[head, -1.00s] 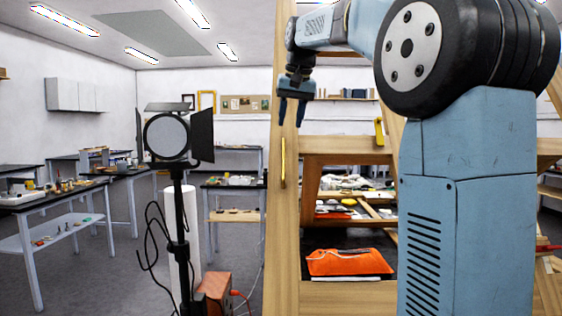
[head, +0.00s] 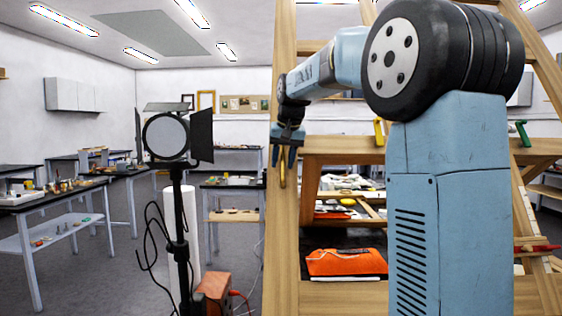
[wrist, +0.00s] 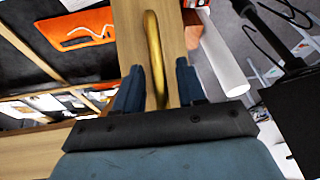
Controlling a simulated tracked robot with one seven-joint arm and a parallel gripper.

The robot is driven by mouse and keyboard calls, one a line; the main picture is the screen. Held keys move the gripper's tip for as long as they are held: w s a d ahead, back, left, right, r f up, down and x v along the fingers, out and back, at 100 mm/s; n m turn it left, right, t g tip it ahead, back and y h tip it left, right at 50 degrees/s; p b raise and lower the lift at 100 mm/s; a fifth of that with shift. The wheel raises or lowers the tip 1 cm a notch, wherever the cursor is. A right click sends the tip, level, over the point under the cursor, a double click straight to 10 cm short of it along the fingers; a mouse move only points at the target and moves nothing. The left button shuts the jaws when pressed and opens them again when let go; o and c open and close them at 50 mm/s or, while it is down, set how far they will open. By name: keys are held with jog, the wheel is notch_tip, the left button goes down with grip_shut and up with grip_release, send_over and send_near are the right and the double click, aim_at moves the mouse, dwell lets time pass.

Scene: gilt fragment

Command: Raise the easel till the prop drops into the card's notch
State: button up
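The easel is a large wooden frame whose left post (head: 286,230) stands in front of me. A brass handle (head: 283,175) is fixed upright on that post; it also shows in the wrist view (wrist: 153,45). My gripper (head: 282,158) is open and points down at the handle's upper part. In the wrist view its two fingers (wrist: 160,75) lie either side of the handle, with gaps visible; whether they reach around it I cannot tell. I cannot make out the prop or the card's notch.
A yellow handle (head: 379,132) and a green handle (head: 523,133) are on the easel farther right. An orange cloth (head: 345,262) lies behind the frame. A lamp on a stand (head: 167,137) and an orange box (head: 214,292) stand left of the post. Work tables line the left.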

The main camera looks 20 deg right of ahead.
jog(key=shift+f, duration=0.15)
grip_shut()
dwell(0.4)
